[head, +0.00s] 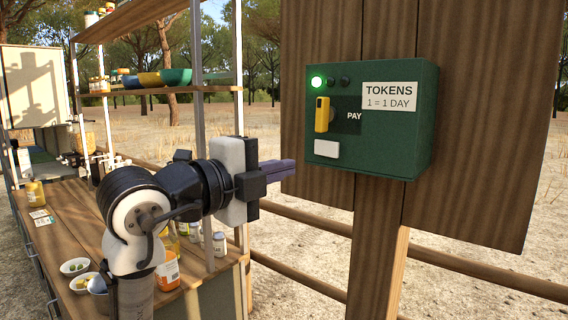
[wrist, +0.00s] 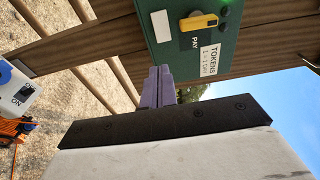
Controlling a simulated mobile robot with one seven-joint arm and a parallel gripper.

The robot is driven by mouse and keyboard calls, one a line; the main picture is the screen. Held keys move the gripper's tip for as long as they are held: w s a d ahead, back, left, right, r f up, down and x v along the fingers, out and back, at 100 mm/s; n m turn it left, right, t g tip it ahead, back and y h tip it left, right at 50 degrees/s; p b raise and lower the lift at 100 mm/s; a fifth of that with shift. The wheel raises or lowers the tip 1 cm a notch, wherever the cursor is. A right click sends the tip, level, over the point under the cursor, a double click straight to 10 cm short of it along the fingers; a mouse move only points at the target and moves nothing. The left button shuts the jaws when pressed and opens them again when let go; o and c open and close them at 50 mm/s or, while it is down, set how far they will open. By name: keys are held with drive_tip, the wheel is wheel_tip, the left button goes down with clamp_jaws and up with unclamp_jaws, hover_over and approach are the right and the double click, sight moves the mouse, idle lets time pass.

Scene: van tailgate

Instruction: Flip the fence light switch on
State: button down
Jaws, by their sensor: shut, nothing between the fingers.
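A white and blue box (wrist: 12,82) with a dark switch piece (wrist: 27,89) and the letters "ON" shows at the left edge of the wrist view, partly cut off. Whether its switch is on or off I cannot tell. It does not show in the head view. My gripper (head: 292,168) has purple fingers, shut and empty, pointing right in the head view towards the wooden post. The fingers also show in the wrist view (wrist: 160,74), well to the right of the white and blue box and apart from it.
A green token box (head: 385,140) with a lit green lamp, a yellow knob (head: 322,115) and a "PAY" label is mounted on wooden boards ahead of my gripper. Fence rails (head: 320,222) run below. A wooden counter (head: 60,245) with jars and bowls stands at left.

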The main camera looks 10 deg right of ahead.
drive_tip(key=p, duration=0.3)
approach(337, 156)
drive_tip(key=x, duration=0.5)
drive_tip(key=shift+w+d+r, duration=0.15)
drive_tip(key=shift+w+d+p, duration=0.3)
drive_tip(key=shift+w+d, duration=0.05)
drive_tip(key=shift+d, duration=0.25)
drive_tip(key=shift+d+n+t+y, duration=0.3)
drive_tip(key=shift+t, duration=0.1)
drive_tip(key=b+v, duration=0.4)
drive_tip(key=v, duration=0.9)
drive_tip(key=shift+s+a, duration=0.2)
drive_tip(key=shift+a, duration=0.1)
